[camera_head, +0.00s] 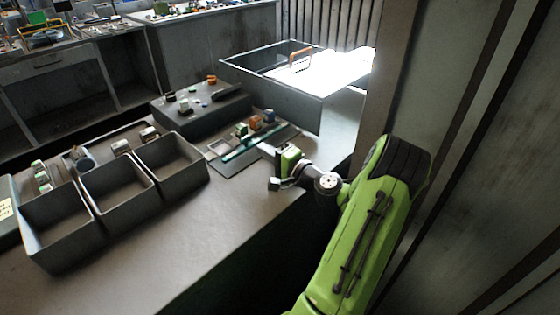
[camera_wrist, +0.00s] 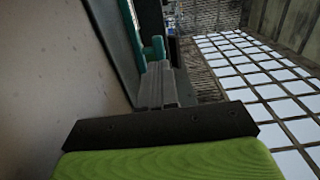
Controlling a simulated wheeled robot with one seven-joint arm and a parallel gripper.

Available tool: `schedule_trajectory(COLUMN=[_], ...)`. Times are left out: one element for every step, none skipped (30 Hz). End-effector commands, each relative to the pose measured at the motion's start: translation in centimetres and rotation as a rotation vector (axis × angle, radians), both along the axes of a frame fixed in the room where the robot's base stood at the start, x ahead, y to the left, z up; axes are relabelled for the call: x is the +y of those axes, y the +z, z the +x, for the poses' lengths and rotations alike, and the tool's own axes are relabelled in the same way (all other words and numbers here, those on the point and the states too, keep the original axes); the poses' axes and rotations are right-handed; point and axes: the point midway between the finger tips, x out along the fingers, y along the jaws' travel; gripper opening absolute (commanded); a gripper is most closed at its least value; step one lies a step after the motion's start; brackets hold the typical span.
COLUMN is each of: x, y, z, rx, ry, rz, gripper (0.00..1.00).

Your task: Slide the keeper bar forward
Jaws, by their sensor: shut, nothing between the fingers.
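A long teal bar (camera_head: 247,143), which looks like the keeper bar, lies across a dark flat plate (camera_head: 228,166) on the bench in the head view. Small green and orange blocks stand along its far side. My gripper (camera_head: 264,149) is low over the bench at the bar's right, near end. In the wrist view my gripper (camera_wrist: 158,70) has its grey fingers together with nothing between them. A teal part (camera_wrist: 152,48) with an upright shows right at the fingertips; I cannot tell whether they touch. A teal strip (camera_wrist: 130,25) runs along the dark plate's edge beside it.
Three grey open bins (camera_head: 65,238) stand at the left of the bench. A dark block with small parts (camera_head: 205,108) is behind the plate. A large grey open tray (camera_head: 275,95) with an orange handle stands at the back right. The front bench top (camera_head: 215,225) is clear.

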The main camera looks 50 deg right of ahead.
Motion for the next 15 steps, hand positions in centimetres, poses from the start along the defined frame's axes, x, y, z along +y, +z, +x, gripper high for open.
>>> schedule_trajectory(x=[0.0, -0.1, -0.2, -0.2, -0.3, -0.3, -0.4, -0.4, -0.4, -0.5, -0.5, -0.5, -0.5, -0.5, -0.5], y=[0.0, 0.0, 0.0, 0.0, 0.0, 0.0, 0.0, 0.0, 0.0, 0.0, 0.0, 0.0, 0.0, 0.0, 0.0], z=[1.1, 1.7, 2.3, 2.8, 3.2, 3.6, 3.9, 4.1, 4.3, 4.4, 4.4, 4.4, 4.4, 4.4, 4.4], rx=[-0.002, -0.002, -0.001, -0.002, -0.001, -0.001, -0.001, -0.001, 0.0, 0.0, 0.0, 0.0, 0.0, 0.0, 0.0], ry=[0.004, 0.004, 0.004, 0.002, 0.003, 0.002, 0.002, 0.002, 0.001, 0.0, 0.0, 0.0, -0.001, -0.001, 0.0], rz=[-0.002, -0.003, -0.003, -0.002, -0.002, -0.002, 0.0, 0.0, -0.001, -0.001, -0.001, 0.0, 0.0, 0.0, 0.0], gripper=[0.0, 0.0, 0.0, 0.0, 0.0, 0.0, 0.0, 0.0, 0.0, 0.0, 0.0, 0.0, 0.0, 0.0, 0.0])
